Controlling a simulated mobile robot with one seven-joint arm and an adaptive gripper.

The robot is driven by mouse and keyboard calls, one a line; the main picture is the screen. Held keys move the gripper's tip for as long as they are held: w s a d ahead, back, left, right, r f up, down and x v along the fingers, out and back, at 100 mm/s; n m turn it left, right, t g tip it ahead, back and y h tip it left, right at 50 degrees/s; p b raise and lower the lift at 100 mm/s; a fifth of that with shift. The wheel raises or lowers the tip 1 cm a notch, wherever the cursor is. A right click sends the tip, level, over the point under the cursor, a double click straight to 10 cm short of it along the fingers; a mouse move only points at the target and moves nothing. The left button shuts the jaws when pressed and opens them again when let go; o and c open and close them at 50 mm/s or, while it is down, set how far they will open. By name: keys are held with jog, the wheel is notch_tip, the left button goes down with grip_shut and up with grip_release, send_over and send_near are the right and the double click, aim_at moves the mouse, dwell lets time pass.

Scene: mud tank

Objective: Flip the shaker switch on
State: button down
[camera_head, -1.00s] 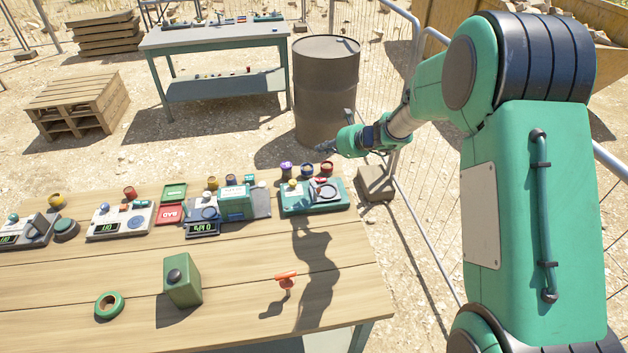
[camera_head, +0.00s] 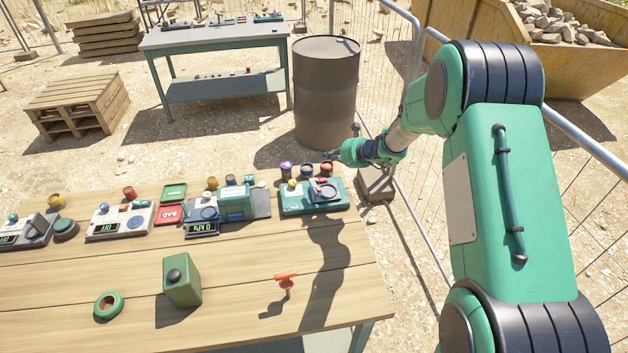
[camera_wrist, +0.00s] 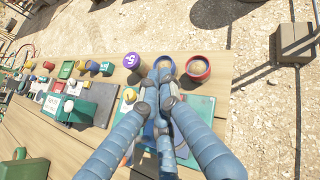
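The teal bench device (camera_head: 296,208) at the back right of the wooden table carries a round dark ring and a small red-and-blue part. I cannot tell for certain whether it is the shaker, and no switch on it shows clearly. My gripper (camera_head: 328,155) is in the air just beyond and above its right end. In the wrist view the blue fingers of my gripper (camera_wrist: 156,104) converge over the teal device (camera_wrist: 203,106) and hide much of it. I see nothing held, and I cannot tell whether the fingers touch each other.
Purple, blue and red cups (camera_wrist: 198,68) stand behind the device. A press-like unit (camera_head: 235,205) and an instrument with an OFF display (camera_head: 105,228) stand to the left. A green box (camera_head: 183,281) and an orange-red valve handle (camera_head: 286,280) are nearer. A mesh fence lies right.

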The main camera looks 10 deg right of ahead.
jog(key=b, duration=0.4)
send_over(319, 181)
jog(key=d, duration=0.1)
jog(key=shift+s+f, duration=0.15)
jog(key=shift+f, duration=2.7)
jog(key=shift+a+f+b, duration=0.25)
jog(key=shift+f+b, duration=0.2)
jog(key=shift+f, duration=0.05)
jog(key=shift+a+f+b, duration=0.25)
jog(key=shift+f+b, duration=0.15)
jog(key=shift+f, duration=0.1)
